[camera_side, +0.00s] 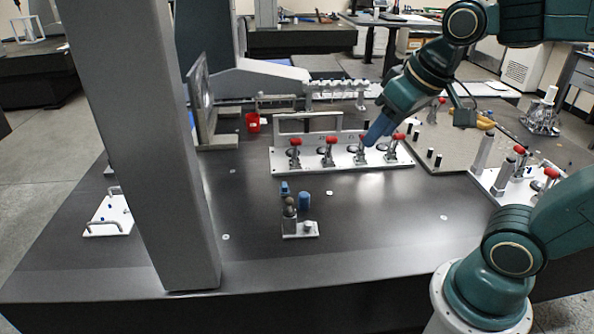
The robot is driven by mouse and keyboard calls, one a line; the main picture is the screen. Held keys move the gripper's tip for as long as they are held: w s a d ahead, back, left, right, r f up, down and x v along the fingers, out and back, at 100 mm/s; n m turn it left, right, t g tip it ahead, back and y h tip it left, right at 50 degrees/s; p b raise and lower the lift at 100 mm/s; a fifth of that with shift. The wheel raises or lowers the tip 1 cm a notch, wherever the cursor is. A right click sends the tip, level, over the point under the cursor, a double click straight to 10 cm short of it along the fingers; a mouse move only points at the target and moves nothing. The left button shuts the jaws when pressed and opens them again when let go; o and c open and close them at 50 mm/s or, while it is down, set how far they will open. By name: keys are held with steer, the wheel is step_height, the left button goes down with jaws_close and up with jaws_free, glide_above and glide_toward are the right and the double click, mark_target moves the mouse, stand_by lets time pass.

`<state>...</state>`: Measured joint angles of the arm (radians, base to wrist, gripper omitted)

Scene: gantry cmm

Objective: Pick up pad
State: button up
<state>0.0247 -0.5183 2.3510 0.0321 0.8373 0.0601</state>
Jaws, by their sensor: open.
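My gripper (378,131) has blue fingers and points down and to the left. It is above or in front of the white fixture plate (340,168), which carries several red-handled toggle clamps. The fingers overlap one another from this side, and I see nothing held between them; the gripper is open. I cannot tell for sure which thing is the pad.
A grey column (145,140) rises at left. A red cup (253,122) is behind. Another clamp plate (505,185) lies at right. The table's (380,235) front middle is mostly clear.

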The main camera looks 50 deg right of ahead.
steer(key=w+d+f+m+h, duration=0.1)
steer(key=w+d+f+m, duration=0.15)
steer(key=w, duration=0.75)
steer(key=w+d+f+m, duration=0.1)
steer(key=w+d+f, duration=0.25)
steer(key=w, duration=0.75)
steer(key=w+d+f+m, duration=0.1)
steer(key=w+d+f, duration=0.2)
steer(key=f, duration=0.4)
steer(key=w+d+f+m+g+h, duration=0.1)
steer(key=w+d+f, duration=0.2)
steer(key=w+f, duration=0.3)
steer(key=w+d+f+m+g, duration=0.1)
steer(key=w+d+f, duration=0.2)
steer(key=f, duration=0.6)
steer(key=shift+w+d+m+h, duration=0.15)
steer(key=shift+w+m+h, duration=0.2)
steer(key=shift+w, duration=0.7)
glide_above(284, 185)
steer(key=s+a, duration=0.1)
steer(key=s, duration=0.1)
steer(key=shift+w+a+f, duration=0.1)
steer(key=shift+f, duration=1.9)
steer(key=shift+a+f, duration=0.1)
steer(key=shift+f, duration=1.85)
steer(key=shift+x, duration=2.55)
